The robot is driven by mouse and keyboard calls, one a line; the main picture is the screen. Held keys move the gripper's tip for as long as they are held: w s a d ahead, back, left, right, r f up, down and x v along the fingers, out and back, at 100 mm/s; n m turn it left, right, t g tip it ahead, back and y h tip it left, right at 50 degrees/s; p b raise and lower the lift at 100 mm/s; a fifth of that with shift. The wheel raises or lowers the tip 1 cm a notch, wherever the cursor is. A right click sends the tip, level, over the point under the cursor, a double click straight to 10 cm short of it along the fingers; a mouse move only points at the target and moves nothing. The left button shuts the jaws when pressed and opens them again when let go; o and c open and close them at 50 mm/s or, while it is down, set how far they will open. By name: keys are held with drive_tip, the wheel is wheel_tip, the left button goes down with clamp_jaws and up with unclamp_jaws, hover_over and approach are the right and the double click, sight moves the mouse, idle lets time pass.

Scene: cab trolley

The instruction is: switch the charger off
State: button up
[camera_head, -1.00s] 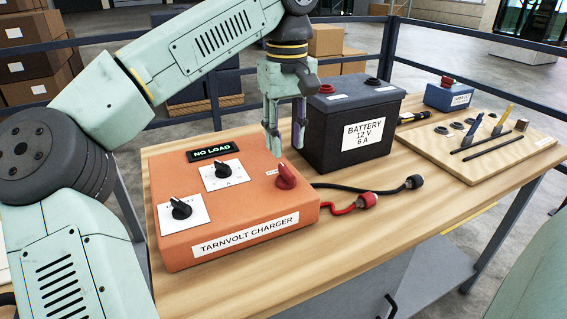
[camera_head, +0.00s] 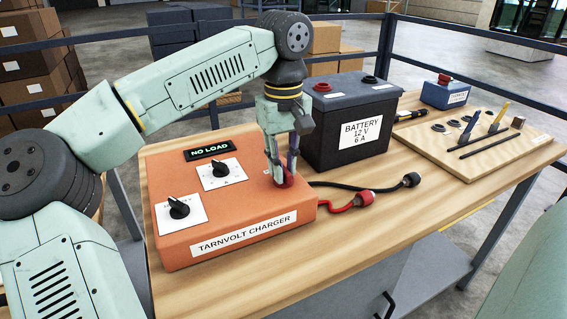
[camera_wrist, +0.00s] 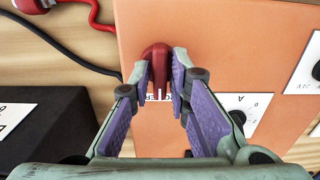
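The orange charger (camera_head: 232,222) sits at the left of the wooden table, its display reading NO LOAD (camera_head: 208,151). Its red rotary knob (camera_head: 285,181) is at the right of its top face and is partly hidden by my fingers. The knob (camera_wrist: 158,60) shows better in the wrist view, its grip pointing along the fingers, with a white mark at the near end. My gripper (camera_head: 281,176) points down over it. Its two fingers (camera_wrist: 161,80) stand on either side of the knob, apart, with a slight gap appearing beside it. Firm contact is not visible.
Two black dials (camera_head: 180,208) (camera_head: 220,169) are left of the knob. A black battery (camera_head: 345,125) stands close behind to the right. Red and black cables with clamps (camera_head: 363,198) lie right of the charger. A tool board (camera_head: 470,150) and blue box (camera_head: 443,94) are farther right.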

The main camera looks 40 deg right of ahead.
clamp_jaws()
drive_tip(key=shift+n, duration=0.3)
drive_tip(key=n+p, duration=0.1)
drive_tip(key=n, duration=0.2)
drive_tip(key=shift+r, duration=0.1)
drive_tip(key=n+p, duration=0.1)
drive_tip(key=n, duration=0.3)
drive_tip(key=shift+n, duration=0.3)
drive_tip(key=n, duration=0.9)
drive_tip(key=shift+n, duration=0.5)
